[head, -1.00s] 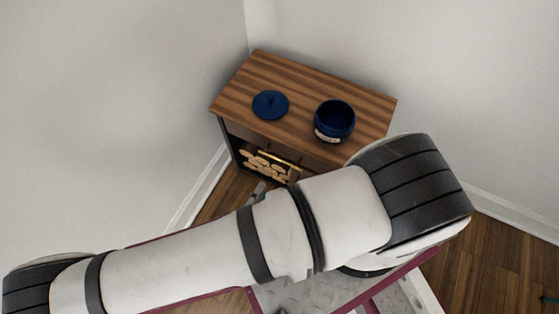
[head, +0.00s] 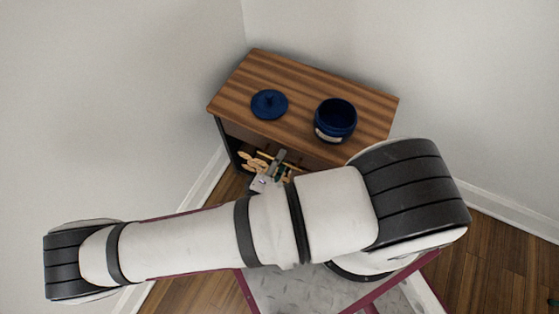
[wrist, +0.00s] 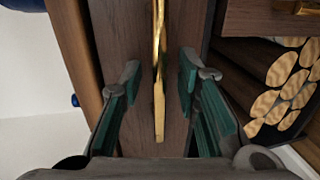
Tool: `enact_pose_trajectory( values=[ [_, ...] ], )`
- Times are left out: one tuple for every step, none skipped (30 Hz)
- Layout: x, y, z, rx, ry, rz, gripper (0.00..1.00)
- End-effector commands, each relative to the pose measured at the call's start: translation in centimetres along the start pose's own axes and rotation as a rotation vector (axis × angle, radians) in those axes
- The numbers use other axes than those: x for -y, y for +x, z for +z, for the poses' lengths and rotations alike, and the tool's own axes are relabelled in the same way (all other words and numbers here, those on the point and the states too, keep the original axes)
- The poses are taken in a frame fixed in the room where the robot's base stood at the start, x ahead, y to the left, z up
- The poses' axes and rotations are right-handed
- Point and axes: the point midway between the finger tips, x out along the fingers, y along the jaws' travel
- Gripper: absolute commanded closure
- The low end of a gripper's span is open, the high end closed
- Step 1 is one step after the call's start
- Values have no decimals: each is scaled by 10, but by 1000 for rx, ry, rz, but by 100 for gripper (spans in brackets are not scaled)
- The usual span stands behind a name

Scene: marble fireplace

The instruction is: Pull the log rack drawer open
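The log rack is a small wooden cabinet (head: 235,95) with a striped top in the corner. In the wrist view, which is turned sideways, a dark wood drawer front (wrist: 172,130) fills the middle and looks closed. A long brass handle (wrist: 159,95) runs along it. My gripper (wrist: 159,75) is open, with one green-padded finger on each side of the handle. Gaps show between both fingers and the handle. In the head view my gripper (head: 277,163) is at the cabinet's front, partly hidden by my arm, and the drawer front is mostly hidden.
Cut logs (wrist: 285,85) lie in an open compartment beside the drawer front. Another wood panel with brass hardware (wrist: 307,7) is at the upper right. A blue lid (head: 269,104) and blue pot (head: 335,120) stand on top. White walls close in behind and left.

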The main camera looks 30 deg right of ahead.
Motion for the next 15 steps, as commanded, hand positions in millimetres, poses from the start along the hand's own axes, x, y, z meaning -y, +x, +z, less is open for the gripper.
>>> enact_pose_trajectory(
  values=[
    [0, 1, 0, 1, 0, 0, 70],
    [0, 2, 0, 1, 0, 0, 70],
    [0, 2, 0, 1, 0, 0, 70],
    [0, 2, 0, 1, 0, 0, 70],
    [0, 2, 0, 1, 0, 0, 70],
    [0, 2, 0, 1, 0, 0, 70],
    [0, 2, 0, 1, 0, 0, 70],
    [0, 2, 0, 1, 0, 0, 70],
    [0, 2, 0, 1, 0, 0, 75],
    [0, 2, 0, 1, 0, 0, 82],
    [0, 2, 0, 1, 0, 0, 88],
    [0, 2, 0, 1, 0, 0, 97],
    [0, 2, 0, 1, 0, 0, 100],
    [0, 2, 0, 1, 0, 0, 100],
    [0, 2, 0, 1, 0, 0, 100]
  ],
)
